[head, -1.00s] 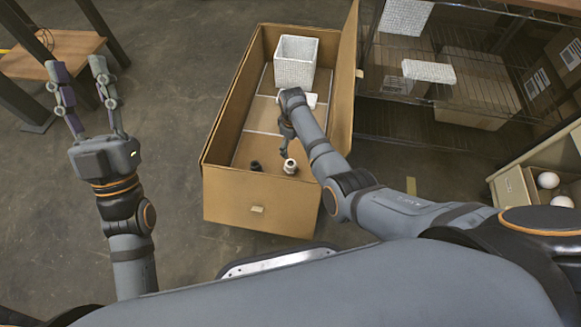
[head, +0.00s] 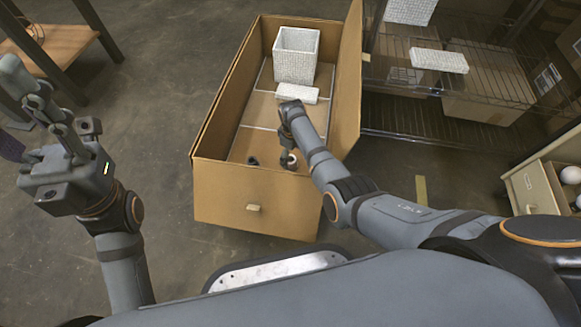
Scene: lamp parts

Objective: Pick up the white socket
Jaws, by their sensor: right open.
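The white socket (head: 291,165) stands on the floor of the open cardboard box, near its front wall, and is partly hidden by my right gripper. My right gripper (head: 287,151) reaches down into the box right at the socket. Its jaws are open; whether they straddle or touch the socket I cannot tell. A black socket (head: 253,161) lies just left of it, partly hidden by the box's front wall. My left gripper (head: 14,108) is at the left edge of the view, outside the box, with its fingers apart and empty.
The cardboard box (head: 225,195) also holds a white woven basket (head: 296,57) and a white block (head: 297,92) at the back. A wire shelf (head: 400,120) stands close on the right. A bin with white balls (head: 571,175) is at the far right.

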